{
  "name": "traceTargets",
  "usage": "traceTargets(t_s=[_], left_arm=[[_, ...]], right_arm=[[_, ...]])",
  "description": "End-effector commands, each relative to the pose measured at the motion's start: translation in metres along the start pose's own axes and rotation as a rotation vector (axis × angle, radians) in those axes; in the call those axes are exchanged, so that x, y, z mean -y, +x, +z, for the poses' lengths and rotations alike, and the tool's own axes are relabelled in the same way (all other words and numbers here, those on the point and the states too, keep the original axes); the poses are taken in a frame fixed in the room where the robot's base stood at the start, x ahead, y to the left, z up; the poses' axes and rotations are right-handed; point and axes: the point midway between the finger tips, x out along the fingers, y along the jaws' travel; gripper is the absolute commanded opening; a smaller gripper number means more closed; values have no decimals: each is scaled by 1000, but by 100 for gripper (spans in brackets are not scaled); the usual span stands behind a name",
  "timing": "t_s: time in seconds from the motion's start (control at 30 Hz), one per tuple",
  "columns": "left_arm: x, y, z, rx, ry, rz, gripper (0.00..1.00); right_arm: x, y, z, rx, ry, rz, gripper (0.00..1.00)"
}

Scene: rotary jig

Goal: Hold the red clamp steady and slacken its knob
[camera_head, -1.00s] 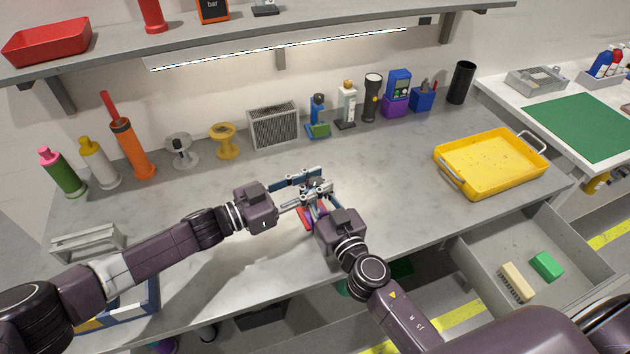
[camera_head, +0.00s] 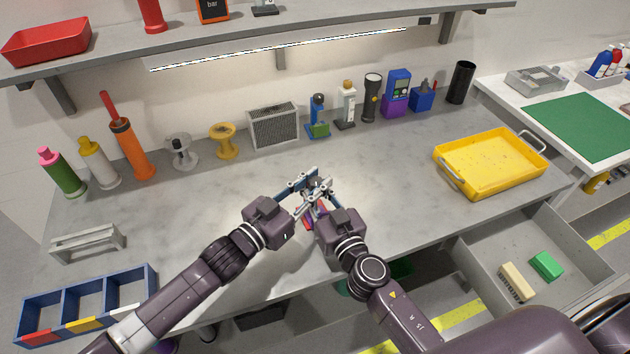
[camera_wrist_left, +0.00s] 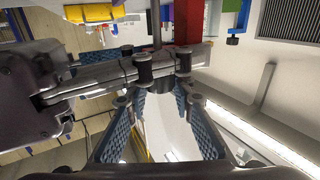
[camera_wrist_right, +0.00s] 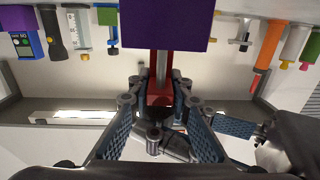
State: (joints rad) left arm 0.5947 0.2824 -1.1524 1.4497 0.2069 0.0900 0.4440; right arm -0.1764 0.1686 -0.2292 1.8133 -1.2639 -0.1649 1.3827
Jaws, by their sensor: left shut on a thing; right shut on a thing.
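The red clamp (camera_head: 307,221) is at the middle of the bench, mostly hidden by my grippers. In the right wrist view its red part (camera_wrist_right: 160,96) stands between my right fingers, below a purple block (camera_wrist_right: 165,25). My right gripper (camera_head: 319,192) is shut on the red clamp from the near right. My left gripper (camera_head: 304,188) reaches in from the near left, its fingers crossing close to the right ones. It is shut on the dark knob (camera_wrist_right: 158,114), which is largely covered by the fingers.
A yellow tray (camera_head: 490,163) stands at the right. A blue compartment bin (camera_head: 85,305) and a grey rack (camera_head: 88,241) are at the left. Bottles, spools and devices line the back below the shelf (camera_head: 240,55). The bench between is clear.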

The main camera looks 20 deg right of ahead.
Motion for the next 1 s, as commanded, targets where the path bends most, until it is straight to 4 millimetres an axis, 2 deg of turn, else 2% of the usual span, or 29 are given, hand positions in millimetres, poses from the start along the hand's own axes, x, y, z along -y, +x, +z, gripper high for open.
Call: traceTargets(t_s=[0.07,0.3,0.7,0.73,0.9,1.0], left_arm=[[-6,1,-1,-6,-9,-32,0],[-4,1,-2,-5,-6,-115,0],[-1,0,-2,-1,-1,-131,0],[-1,0,-2,-1,-1,-131,25],[-1,0,-1,0,-1,-132,41],[0,-1,-1,0,0,-132,41]], right_arm=[[2,0,0,1,0,-5,0],[3,0,0,1,0,-6,0],[3,0,1,1,1,-6,0],[3,0,1,1,1,-5,0],[2,0,1,1,2,-5,0],[2,0,1,1,2,-4,0]])
